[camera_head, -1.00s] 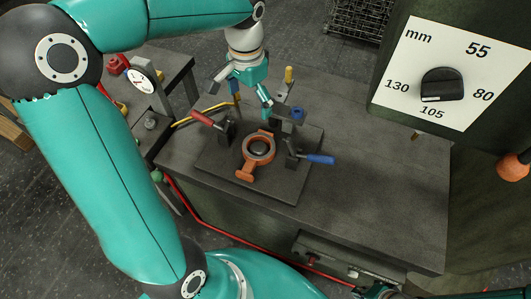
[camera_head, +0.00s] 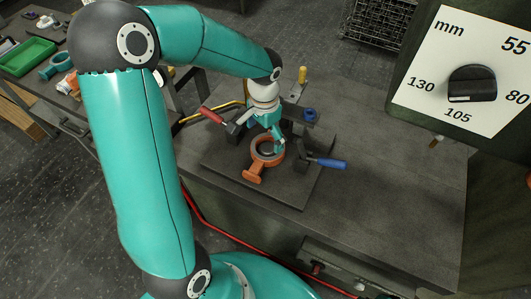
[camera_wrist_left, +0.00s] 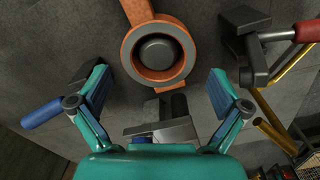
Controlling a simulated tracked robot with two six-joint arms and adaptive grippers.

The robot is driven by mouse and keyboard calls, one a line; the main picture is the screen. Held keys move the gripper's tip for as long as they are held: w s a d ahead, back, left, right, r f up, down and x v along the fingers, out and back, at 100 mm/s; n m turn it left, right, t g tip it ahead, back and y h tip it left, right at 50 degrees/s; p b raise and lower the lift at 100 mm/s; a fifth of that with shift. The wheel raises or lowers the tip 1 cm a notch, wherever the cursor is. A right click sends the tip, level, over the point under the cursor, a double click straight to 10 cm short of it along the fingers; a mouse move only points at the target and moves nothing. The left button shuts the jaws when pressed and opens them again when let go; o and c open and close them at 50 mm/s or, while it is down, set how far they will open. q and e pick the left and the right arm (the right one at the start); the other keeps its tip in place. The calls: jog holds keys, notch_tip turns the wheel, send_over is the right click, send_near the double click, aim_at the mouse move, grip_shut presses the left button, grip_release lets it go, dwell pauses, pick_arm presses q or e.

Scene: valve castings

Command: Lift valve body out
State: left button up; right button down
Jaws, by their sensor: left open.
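The valve body, an orange ring casting with a short neck (camera_head: 253,174), lies on a dark fixture plate (camera_head: 290,188) on the bench. It also shows in the left wrist view (camera_wrist_left: 129,52), with its bore facing the camera. My left gripper (camera_head: 267,138) is just above the far side of the ring. In the left wrist view, its two fingers (camera_wrist_left: 160,92) are spread wide with nothing between them, and the ring is ahead of them. A red-handled clamp (camera_head: 212,116) and a blue-handled clamp (camera_head: 330,163) flank the casting, both handles swung outward. My right gripper does not show.
A post with a yellow knob (camera_head: 302,75) and a blue knob (camera_head: 310,113) stand behind the casting. A panel with a mm dial (camera_head: 472,84) is at upper right. The bench's right side is clear. A green tray (camera_head: 27,57) is at far left.

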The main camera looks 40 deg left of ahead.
aim_at(263, 151)
pick_arm(q)
jog(key=f, duration=0.2)
jog(key=s+f, duration=0.1)
jog(key=f, duration=0.1)
jog(key=shift+f, duration=0.65)
jog(key=shift+d, duration=0.1)
jog(key=c, duration=1.4)
jog(key=shift+w+r, duration=0.1)
